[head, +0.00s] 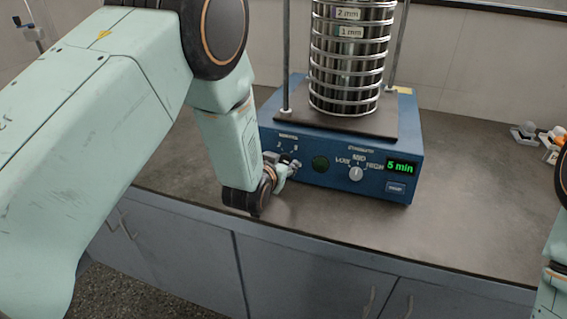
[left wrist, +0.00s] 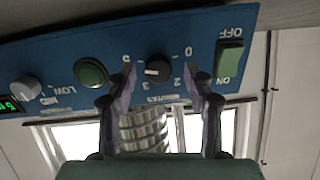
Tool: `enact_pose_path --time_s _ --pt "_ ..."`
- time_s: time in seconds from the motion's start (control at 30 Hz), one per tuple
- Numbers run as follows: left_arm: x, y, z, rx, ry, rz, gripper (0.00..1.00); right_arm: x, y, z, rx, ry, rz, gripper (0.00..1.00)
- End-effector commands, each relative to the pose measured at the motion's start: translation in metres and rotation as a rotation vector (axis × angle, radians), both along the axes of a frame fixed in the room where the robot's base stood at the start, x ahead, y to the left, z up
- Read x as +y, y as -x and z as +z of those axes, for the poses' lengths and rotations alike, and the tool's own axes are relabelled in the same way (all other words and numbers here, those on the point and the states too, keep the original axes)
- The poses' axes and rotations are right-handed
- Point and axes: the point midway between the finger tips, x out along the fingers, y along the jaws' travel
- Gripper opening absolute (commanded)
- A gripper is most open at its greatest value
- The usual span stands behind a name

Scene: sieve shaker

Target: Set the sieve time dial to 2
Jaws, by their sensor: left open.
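The time dial is a black knob (left wrist: 157,69) on the blue shaker front. It shows in the left wrist view, which is upside down, with the word MINUTES and the numbers 0, 2, 3 and 5 around it. A short white mark on the knob faces the 5 side. The green display (head: 401,167) reads 5 min. My left gripper (head: 288,168) is open at the panel's left part and hides the dial in the head view. In the left wrist view its fingers (left wrist: 160,82) stand on either side of the knob; contact cannot be told.
The blue sieve shaker (head: 385,182) carries a stack of metal sieves (head: 347,75). Near the dial are a green round button (left wrist: 91,72), a strength knob (head: 356,174) and a green power switch (left wrist: 230,58).

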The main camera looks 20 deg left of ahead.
Motion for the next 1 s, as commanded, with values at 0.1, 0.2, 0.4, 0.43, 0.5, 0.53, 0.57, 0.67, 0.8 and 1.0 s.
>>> enact_pose_path --time_s 0.1,0.2,0.4,0.43,0.5,0.53,0.57,0.67,0.8,1.0 --pt "-0.001 -0.0089 -0.0037 -0.001 0.0 0.0 0.52 0.0 0.0002 -0.0016 0.0 0.0 0.0 0.4" --pt "-0.002 -0.0124 -0.0048 0.0 -0.001 0.0 0.52 0.0 0.0002 -0.0018 0.0 0.0 0.0 0.4" --pt "-0.0037 -0.0142 -0.0048 0.0 -0.001 -0.001 0.52 0.0 0.0002 -0.0017 0.0 0.0 0.0 0.4" --pt "-0.0039 -0.0142 -0.0047 0.0 -0.001 -0.001 0.52 0.0 0.0001 -0.0017 0.0 0.0 0.0 0.4" --pt "-0.004 -0.0142 -0.0048 0.0 -0.001 -0.001 0.5 0.0 0.0001 -0.0017 0.0 0.0 0.0 0.4" --pt "-0.004 -0.0141 -0.0048 0.0 -0.001 -0.001 0.47 0.0 0.0001 -0.0017 0.0 0.0 0.0 0.4" --pt "-0.0039 -0.0141 -0.0048 0.0 -0.001 -0.001 0.45 0.0 0.0001 -0.0017 0.0 0.0 0.0 0.4" --pt "-0.0039 -0.0139 -0.0049 0.0 -0.001 -0.001 0.36 0.0 0.0001 -0.0017 0.0 0.0 0.0 0.4" --pt "-0.0039 -0.0138 -0.0048 0.0 -0.001 -0.001 0.24 0.0 0.0001 -0.0017 0.0 0.0 0.0 0.4" --pt "-0.004 -0.014 -0.0047 0.0 -0.001 -0.002 0.07 0.0 0.0001 -0.0017 0.0 0.0 0.0 0.4"
